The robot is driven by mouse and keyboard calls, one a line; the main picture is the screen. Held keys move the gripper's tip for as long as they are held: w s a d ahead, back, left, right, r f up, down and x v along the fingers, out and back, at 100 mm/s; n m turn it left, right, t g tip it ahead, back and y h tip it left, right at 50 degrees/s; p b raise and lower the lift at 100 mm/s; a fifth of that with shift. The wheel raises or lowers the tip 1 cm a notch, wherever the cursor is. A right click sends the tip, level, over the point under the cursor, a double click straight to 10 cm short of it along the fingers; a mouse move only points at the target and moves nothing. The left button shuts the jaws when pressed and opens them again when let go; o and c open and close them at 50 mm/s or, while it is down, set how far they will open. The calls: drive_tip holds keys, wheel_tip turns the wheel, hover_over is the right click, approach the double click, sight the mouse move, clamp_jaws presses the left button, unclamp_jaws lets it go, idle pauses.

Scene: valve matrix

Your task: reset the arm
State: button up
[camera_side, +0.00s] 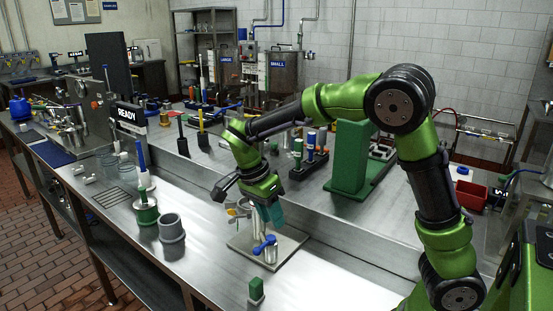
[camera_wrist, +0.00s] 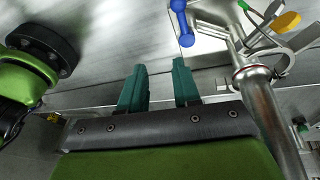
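My gripper (camera_side: 270,215) hangs from my green arm over the front bench, just above and behind a valve assembly. In the wrist view its two teal fingers (camera_wrist: 160,85) stand apart with only grey metal surface visible between them. The valve assembly has metal pipes (camera_wrist: 262,105), a blue handle (camera_side: 264,244) and a yellow handle (camera_wrist: 286,21), and it stands on a flat plate (camera_side: 289,246). The blue handle also shows in the wrist view (camera_wrist: 182,22), beyond the fingertips. I cannot tell from the side view whether the fingers touch the pipes.
A small green block (camera_side: 256,290) stands near the front edge. A grey cup (camera_side: 171,228) and a green spool-like holder (camera_side: 146,213) stand to the left. A tall green block (camera_side: 350,158) and a rack of bottles (camera_side: 309,160) are on the raised rear surface.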

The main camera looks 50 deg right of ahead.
drive_tip(key=s+a+r+n+t+y, duration=0.2)
drive_tip(key=s+r+n+t, duration=0.2)
drive_tip(key=s+n, duration=0.2)
drive_tip(key=s+a+r+n+t+y, duration=0.2)
drive_tip(key=s+r+n+t, duration=0.1)
drive_tip(key=s+n, duration=0.4)
drive_tip(key=n+t, duration=0.1)
drive_tip(key=n, duration=0.2)
drive_tip(key=shift+s+a+r+t+y, duration=0.2)
drive_tip(key=shift+r+t+y, duration=0.15)
drive_tip(key=shift+t+y, duration=0.05)
drive_tip(key=shift+s+d+r, duration=0.1)
drive_tip(key=shift+r, duration=0.15)
drive_tip(key=shift+c, duration=0.5)
drive_tip(key=shift+r+t, duration=0.1)
drive_tip(key=shift+t, duration=0.2)
drive_tip(key=shift+c, duration=1.1)
drive_tip(key=shift+w+f+g, duration=0.3)
drive_tip(key=shift+w, duration=0.2)
drive_tip(key=shift+w+f+g, duration=0.25)
drive_tip(key=shift+w+g, duration=0.05)
drive_tip(key=shift+w, duration=0.15)
clamp_jaws()
drive_tip(key=w+d+m+g+h, duration=0.25)
drive_tip(key=w+m+h, duration=0.2)
drive_tip(key=w, duration=1.85)
drive_tip(key=x, duration=1)
drive_tip(key=shift+h, duration=0.35)
